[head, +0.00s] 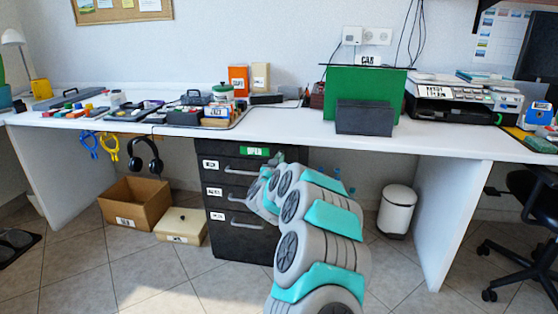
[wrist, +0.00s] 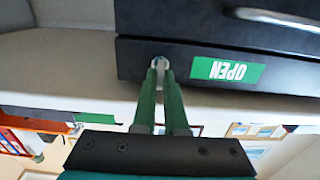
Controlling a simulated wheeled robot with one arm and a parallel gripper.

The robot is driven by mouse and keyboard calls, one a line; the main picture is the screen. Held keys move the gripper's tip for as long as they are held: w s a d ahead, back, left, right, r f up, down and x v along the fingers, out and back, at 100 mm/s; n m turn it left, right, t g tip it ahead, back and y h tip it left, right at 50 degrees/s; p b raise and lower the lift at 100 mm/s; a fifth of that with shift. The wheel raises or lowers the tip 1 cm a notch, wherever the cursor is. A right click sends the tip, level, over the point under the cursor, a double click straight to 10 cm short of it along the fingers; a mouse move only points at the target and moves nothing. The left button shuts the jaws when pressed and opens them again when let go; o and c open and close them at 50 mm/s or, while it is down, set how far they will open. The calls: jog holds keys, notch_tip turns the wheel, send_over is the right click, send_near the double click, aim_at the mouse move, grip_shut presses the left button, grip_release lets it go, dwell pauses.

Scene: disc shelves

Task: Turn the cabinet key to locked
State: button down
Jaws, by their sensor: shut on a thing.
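Most of the key is hidden between the fingertips. In the head view my arm hides the gripper and the key.
The white desk (head: 285,133) overhangs the cabinet. A cardboard box (head: 135,204) and a cream lidded box (head: 181,225) stand left of the cabinet. A white bin (head: 396,211) stands right. Headphones (head: 145,155) hang from the desk's front edge. Tiled floor is open in front.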

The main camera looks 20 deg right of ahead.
jog(key=shift+m+b, duration=0.3)
jog(key=shift+b, duration=0.1)
jog(key=shift+s+d+f+m+b, duration=0.1)
jog(key=shift+f+m+b, duration=0.05)
jog(key=shift+m+b, duration=3.95)
jog(key=shift+d+f+m+b, duration=0.1)
jog(key=shift+m+b, duration=3.45)
jog(key=shift+m, duration=0.95)
jog(key=c, duration=1)
grip_release()
jog(key=shift+o, duration=0.2)
jog(key=shift+a, duration=0.1)
